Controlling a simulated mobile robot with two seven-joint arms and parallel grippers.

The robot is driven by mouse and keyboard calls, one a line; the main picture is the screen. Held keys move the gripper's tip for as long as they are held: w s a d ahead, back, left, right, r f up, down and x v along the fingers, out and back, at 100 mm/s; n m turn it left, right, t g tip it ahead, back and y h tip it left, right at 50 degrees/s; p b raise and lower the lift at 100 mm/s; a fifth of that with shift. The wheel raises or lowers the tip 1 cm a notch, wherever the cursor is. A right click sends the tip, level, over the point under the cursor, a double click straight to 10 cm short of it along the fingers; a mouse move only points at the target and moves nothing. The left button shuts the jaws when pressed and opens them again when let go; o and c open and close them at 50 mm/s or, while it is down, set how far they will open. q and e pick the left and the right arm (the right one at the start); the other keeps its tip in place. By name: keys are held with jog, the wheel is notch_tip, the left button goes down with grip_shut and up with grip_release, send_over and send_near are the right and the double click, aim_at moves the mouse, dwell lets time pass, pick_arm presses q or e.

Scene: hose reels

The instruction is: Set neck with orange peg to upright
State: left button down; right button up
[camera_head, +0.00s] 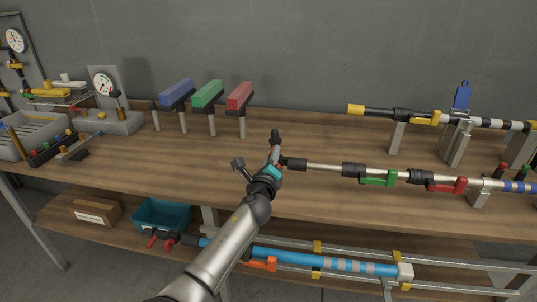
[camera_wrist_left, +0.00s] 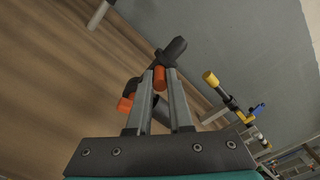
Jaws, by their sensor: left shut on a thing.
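The neck (camera_head: 275,138) is a short dark piece that stands up above my left gripper (camera_head: 275,160), at the left end of the front pipe. In the left wrist view the dark neck (camera_wrist_left: 174,50) lies just beyond the fingertips. An orange peg (camera_wrist_left: 159,79) sits between the tips of my left gripper (camera_wrist_left: 160,76), which is shut on it. A second orange piece (camera_wrist_left: 124,104) shows left of the fingers. In the head view the neck looks near vertical; its exact tilt is unclear. The fingers hide part of the joint. My right gripper is not in view.
The front pipe (camera_head: 325,167) runs right with a green handle (camera_head: 378,181) and a red handle (camera_head: 447,186). A second pipe (camera_head: 378,111) with a yellow end lies behind. Blue, green and red blocks (camera_head: 239,95) stand on posts to the left. Bare tabletop (camera_head: 190,160) lies left of my gripper.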

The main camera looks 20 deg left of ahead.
pick_arm(q)
jog(key=shift+d+m, duration=0.25)
jog(key=shift+m, duration=0.25)
jog(key=c, duration=0.8)
grip_release()
jog(key=p+v, duration=0.2)
jog(key=v, duration=1.3)
jog(key=shift+s+p, duration=0.1)
jog(key=shift+p, duration=0.25)
